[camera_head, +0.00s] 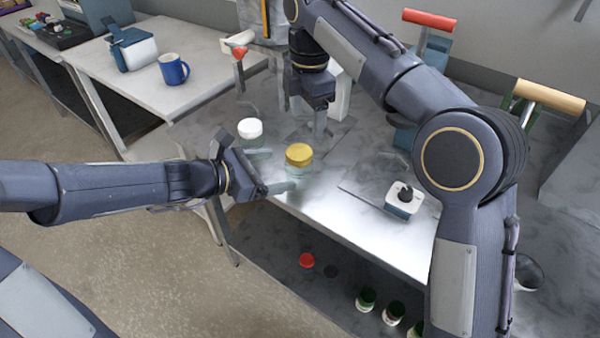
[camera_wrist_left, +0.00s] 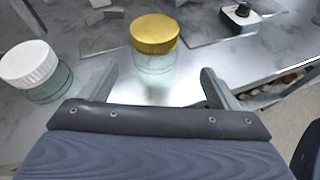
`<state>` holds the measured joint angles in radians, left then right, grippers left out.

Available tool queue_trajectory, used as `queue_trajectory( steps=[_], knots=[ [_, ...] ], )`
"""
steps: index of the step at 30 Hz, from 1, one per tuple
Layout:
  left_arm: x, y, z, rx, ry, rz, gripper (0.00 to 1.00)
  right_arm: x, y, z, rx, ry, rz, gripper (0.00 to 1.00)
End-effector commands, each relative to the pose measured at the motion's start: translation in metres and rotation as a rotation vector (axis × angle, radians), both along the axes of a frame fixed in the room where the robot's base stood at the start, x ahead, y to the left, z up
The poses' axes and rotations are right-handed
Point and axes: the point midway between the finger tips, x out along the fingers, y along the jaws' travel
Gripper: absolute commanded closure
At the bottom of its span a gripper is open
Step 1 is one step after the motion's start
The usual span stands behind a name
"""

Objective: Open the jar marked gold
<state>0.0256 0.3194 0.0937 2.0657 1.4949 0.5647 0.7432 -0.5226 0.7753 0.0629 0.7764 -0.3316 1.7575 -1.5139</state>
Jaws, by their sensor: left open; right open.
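The jar with a gold lid (camera_head: 299,155) stands upright on the metal table near its front left edge, lid on. It also shows in the left wrist view (camera_wrist_left: 155,50), ahead of my left gripper's two fingers and between them. My left gripper (camera_head: 280,187) is open beside the jar's front left side; contact cannot be told. My right gripper (camera_head: 318,120) is open, pointing down behind and above the gold-lid jar, apart from the lid. A second glass jar with a white lid (camera_head: 250,129) stands to the left; it also shows at the left wrist view's left (camera_wrist_left: 30,70).
A small white-and-blue device with a black knob (camera_head: 404,199) sits right on the table. A red-handled tool (camera_head: 239,62) stands behind the jars. A blue mug (camera_head: 173,69) is on the back left table. Several lidded jars, one red-lidded (camera_head: 306,260), are on a lower shelf.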

Motion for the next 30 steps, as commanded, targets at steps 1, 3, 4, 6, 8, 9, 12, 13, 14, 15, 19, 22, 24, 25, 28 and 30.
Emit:
queue_trajectory(
  steps=[1, 3, 4, 6, 8, 9, 12, 13, 14, 15, 19, 22, 24, 25, 28, 30],
  knots=[
    [0.005, -0.002, -0.005, -0.022, 0.03, 0.02, 0.17, 0.002, 0.008, -0.004, -0.011, 0.004, 0.034, 0.3],
    [0.009, -0.004, -0.008, -0.041, 0.055, 0.038, 0.17, 0.004, 0.013, -0.005, -0.018, 0.006, 0.063, 0.3],
    [0.011, -0.006, -0.01, -0.047, 0.06, 0.044, 0.17, 0.004, 0.014, -0.006, -0.02, 0.008, 0.07, 0.3],
    [0.014, -0.01, -0.013, -0.049, 0.066, 0.046, 0.17, 0.004, 0.015, -0.006, -0.022, 0.009, 0.077, 0.3],
    [0.018, -0.016, -0.015, -0.049, 0.066, 0.046, 0.17, 0.004, 0.015, -0.006, -0.021, 0.008, 0.076, 0.3],
    [0.021, -0.021, -0.018, -0.049, 0.066, 0.045, 0.17, 0.004, 0.015, -0.006, -0.021, 0.008, 0.076, 0.3],
    [0.03, -0.033, -0.024, -0.048, 0.065, 0.043, 0.17, 0.004, 0.014, -0.006, -0.02, 0.008, 0.074, 0.3],
    [0.032, -0.037, -0.026, -0.048, 0.065, 0.045, 0.17, 0.004, 0.014, -0.006, -0.02, 0.008, 0.074, 0.3],
    [0.034, -0.04, -0.028, -0.048, 0.065, 0.043, 0.17, 0.004, 0.014, -0.006, -0.02, 0.008, 0.074, 0.3],
    [0.037, -0.045, -0.03, -0.048, 0.065, 0.042, 0.17, 0.004, 0.014, -0.006, -0.02, 0.008, 0.073, 0.3],
    [0.045, -0.056, -0.035, -0.047, 0.063, 0.045, 0.17, 0.004, 0.014, -0.006, -0.02, 0.008, 0.073, 0.3],
    [0.049, -0.061, -0.037, -0.047, 0.061, 0.044, 0.17, 0.004, 0.014, -0.006, -0.02, 0.008, 0.072, 0.3],
    [0.05, -0.062, -0.038, -0.047, 0.062, 0.045, 0.17, 0.004, 0.014, -0.006, -0.02, 0.008, 0.072, 0.3],
    [0.05, -0.062, -0.038, -0.046, 0.061, 0.045, 0.17, 0.004, 0.014, -0.006, -0.02, 0.008, 0.072, 0.3],
    [0.05, -0.063, -0.038, -0.047, 0.061, 0.045, 0.17, 0.004, 0.014, -0.006, -0.02, 0.008, 0.072, 0.3],
    [0.05, -0.062, -0.038, -0.047, 0.06, 0.046, 0.17, 0.004, 0.014, -0.006, -0.02, 0.008, 0.072, 0.3]
  ],
)
